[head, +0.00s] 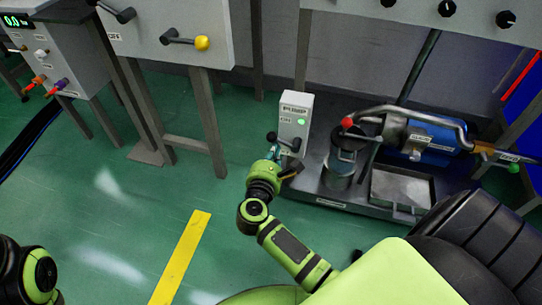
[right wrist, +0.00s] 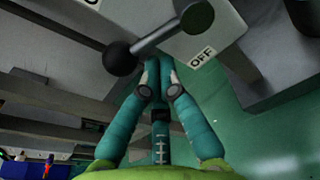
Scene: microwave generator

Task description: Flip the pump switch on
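The pump switch box (head: 294,115) is a pale box labelled PUMP, with a green light (head: 302,122) on its face. Its dark lever (head: 283,140) points left from its pivot, its ball end slightly raised. In the right wrist view the lever (right wrist: 155,38) crosses above the fingertips, beside an OFF label (right wrist: 203,57). My right gripper (head: 275,154) is just below the lever. Its teal fingers (right wrist: 158,64) come together at the tips, with nothing visible between them. I cannot tell whether the tips touch the lever. My left gripper is out of view.
A pump unit with a blue motor (head: 425,142) and red-knobbed handle stands on a dark tray right of the box. A grey cabinet (head: 170,15) with a yellow-knobbed lever (head: 201,43) stands at the upper left. Green floor with a yellow stripe (head: 180,259) is open at the left.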

